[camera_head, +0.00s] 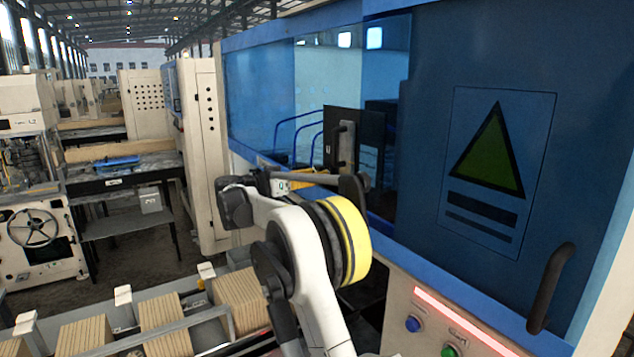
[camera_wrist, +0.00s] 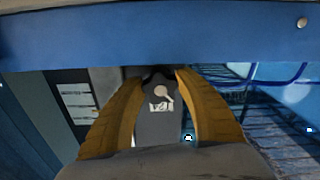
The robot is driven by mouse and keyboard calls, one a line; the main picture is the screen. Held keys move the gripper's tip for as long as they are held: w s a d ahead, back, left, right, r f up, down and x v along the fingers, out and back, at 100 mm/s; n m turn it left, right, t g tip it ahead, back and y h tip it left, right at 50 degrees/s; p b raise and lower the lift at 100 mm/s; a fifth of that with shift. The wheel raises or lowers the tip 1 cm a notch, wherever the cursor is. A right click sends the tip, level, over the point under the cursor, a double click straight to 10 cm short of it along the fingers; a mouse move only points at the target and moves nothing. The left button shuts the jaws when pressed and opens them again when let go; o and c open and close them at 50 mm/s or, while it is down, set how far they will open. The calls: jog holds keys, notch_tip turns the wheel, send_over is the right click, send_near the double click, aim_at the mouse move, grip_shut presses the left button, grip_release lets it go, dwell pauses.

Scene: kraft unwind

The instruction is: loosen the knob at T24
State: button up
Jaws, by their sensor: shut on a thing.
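In the wrist view, the two yellow-tan fingers of my gripper (camera_wrist: 160,78) come in from both sides on a dark knob (camera_wrist: 157,70), which is mostly hidden at their tips. My gripper is shut on it. Between the fingers is a grey plate (camera_wrist: 158,122) with a pale round mark and lettering that looks like T24, though it is too small to read surely. In the head view, my gripper (camera_head: 316,179) is at the machine's blue ledge, largely behind my arm, and the knob cannot be made out there.
A blue beam (camera_wrist: 160,38) crosses close above the fingertips in the wrist view. The blue machine's door has a dark handle (camera_head: 551,288), with blue and green buttons (camera_head: 413,324) below. Stacked kraft bundles (camera_head: 162,318) stand on a conveyor at lower left.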

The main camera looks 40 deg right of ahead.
jog(key=o, duration=1.2)
jog(key=shift+d, duration=0.1)
jog(key=shift+o, duration=0.2)
jog(key=a, duration=1.2)
jog(key=shift+w, duration=0.35)
